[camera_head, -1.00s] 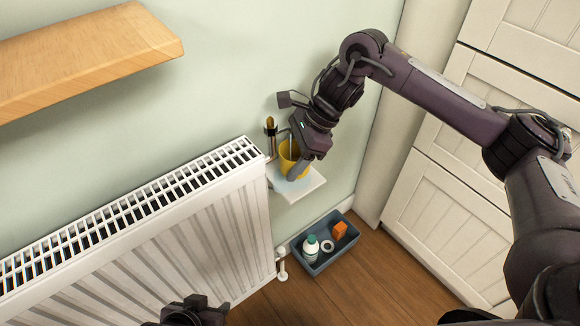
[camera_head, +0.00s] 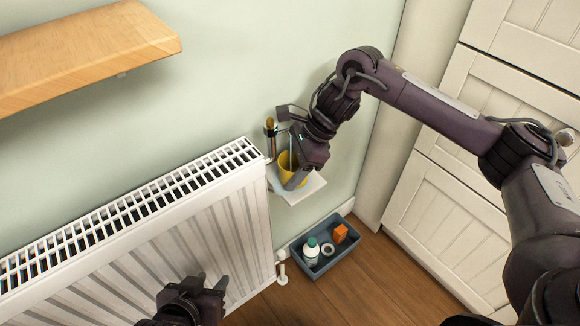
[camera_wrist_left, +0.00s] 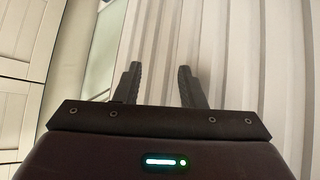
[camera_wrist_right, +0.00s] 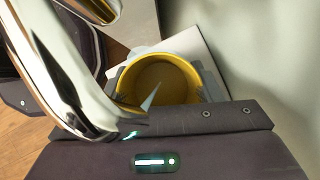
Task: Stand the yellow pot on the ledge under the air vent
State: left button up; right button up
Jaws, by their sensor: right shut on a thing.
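The yellow pot (camera_head: 287,170) is at the white ledge (camera_head: 312,186) on the wall, just past the radiator's right end. My right gripper (camera_head: 294,178) is shut on the pot. In the right wrist view the pot (camera_wrist_right: 160,78) is seen from above, with the ledge (camera_wrist_right: 208,50) behind it. I cannot tell whether its base touches the ledge. The air vent (camera_head: 270,126), a brass-topped fitting on a metal pipe, stands left of and above the pot. My left gripper (camera_head: 212,280) is open and empty in front of the radiator.
The white radiator (camera_head: 225,240) fills the left. A wooden shelf (camera_head: 90,50) juts out above it. A shiny pipe (camera_wrist_right: 60,70) passes close to my right gripper. A blue-grey bin (camera_head: 325,262) with several items is on the floor. White drawers (camera_head: 440,200) stand at right.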

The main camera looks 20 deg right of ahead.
pick_arm(q)
jog(key=shift+w+r, duration=0.1)
jog(key=shift+r, duration=0.15)
pick_arm(e)
jog(key=o, duration=1)
jog(key=shift+c, duration=0.2)
jog(key=shift+r, duration=0.1)
jog(key=p+v, duration=0.1)
jog(key=v, duration=0.3)
jog(key=shift+r, duration=0.15)
pick_arm(q)
jog(key=s+a+f+g+y+p, duration=0.2)
jog(key=s+a+f+g+p, duration=0.1)
jog(key=s+a+g, duration=0.1)
jog(key=shift+s+a+f+n+g+y, duration=0.35)
jog(key=shift+s+a+g, duration=0.1)
jog(key=shift+s, duration=0.55)
pick_arm(e)
jog(key=v, duration=0.7)
jog(key=shift+d+r, duration=0.2)
jog(key=shift+r, duration=0.1)
